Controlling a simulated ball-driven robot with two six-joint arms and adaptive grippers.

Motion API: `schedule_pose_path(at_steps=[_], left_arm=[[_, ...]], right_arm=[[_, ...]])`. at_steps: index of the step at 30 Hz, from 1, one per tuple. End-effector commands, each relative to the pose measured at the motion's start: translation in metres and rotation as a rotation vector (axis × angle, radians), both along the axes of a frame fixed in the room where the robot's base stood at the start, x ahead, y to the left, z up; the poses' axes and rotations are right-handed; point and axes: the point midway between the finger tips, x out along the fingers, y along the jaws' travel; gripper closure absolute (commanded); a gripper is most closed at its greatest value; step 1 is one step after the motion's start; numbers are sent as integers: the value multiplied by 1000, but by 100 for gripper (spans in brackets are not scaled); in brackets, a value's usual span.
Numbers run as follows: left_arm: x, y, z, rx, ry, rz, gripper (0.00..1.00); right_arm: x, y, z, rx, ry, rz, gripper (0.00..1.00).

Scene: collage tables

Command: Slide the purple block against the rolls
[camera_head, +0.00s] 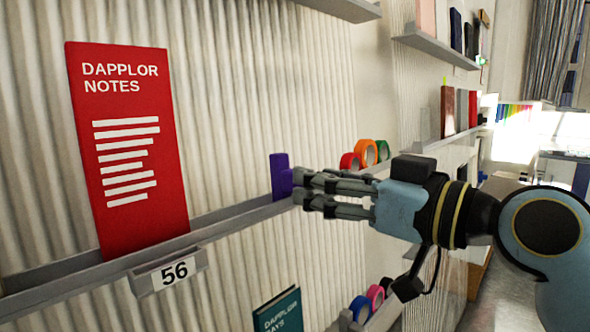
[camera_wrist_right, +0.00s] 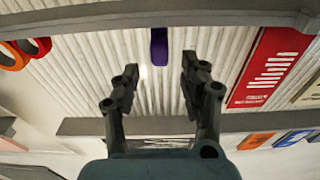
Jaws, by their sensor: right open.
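The purple block (camera_head: 279,172) stands upright on the grey wall ledge, left of the rolls. The rolls are a red roll (camera_head: 349,161), an orange roll (camera_head: 366,152) and a green roll (camera_head: 382,151), further right along the ledge. A bare stretch of ledge, partly hidden by my gripper, lies between block and rolls. My right gripper (camera_head: 300,187) is open and empty, its fingertips close to the block's right side in the head view. In the right wrist view the block (camera_wrist_right: 159,47) shows beyond the gap between the open fingers (camera_wrist_right: 160,66). My left gripper is out of view.
A red "DAPPLOR NOTES" book (camera_head: 130,150) stands left on the same ledge, above a "56" label (camera_head: 173,273). A teal book (camera_head: 278,312) and more rolls (camera_head: 375,297) are on a lower ledge. Upper shelves with books (camera_head: 460,110) are at right.

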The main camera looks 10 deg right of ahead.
Motion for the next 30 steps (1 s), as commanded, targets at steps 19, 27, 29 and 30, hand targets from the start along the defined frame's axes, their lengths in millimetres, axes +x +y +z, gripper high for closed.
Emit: schedule_pose_path(at_steps=[19, 27, 29, 30], left_arm=[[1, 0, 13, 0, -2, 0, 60], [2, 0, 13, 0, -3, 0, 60], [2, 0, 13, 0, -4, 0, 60], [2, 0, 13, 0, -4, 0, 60]], right_arm=[[44, 29, -1, -1, 0, -2, 56], [44, 29, 0, -1, 0, -2, 87], [44, 29, 0, -1, 0, -2, 95], [44, 29, 0, -1, 0, -2, 100]])
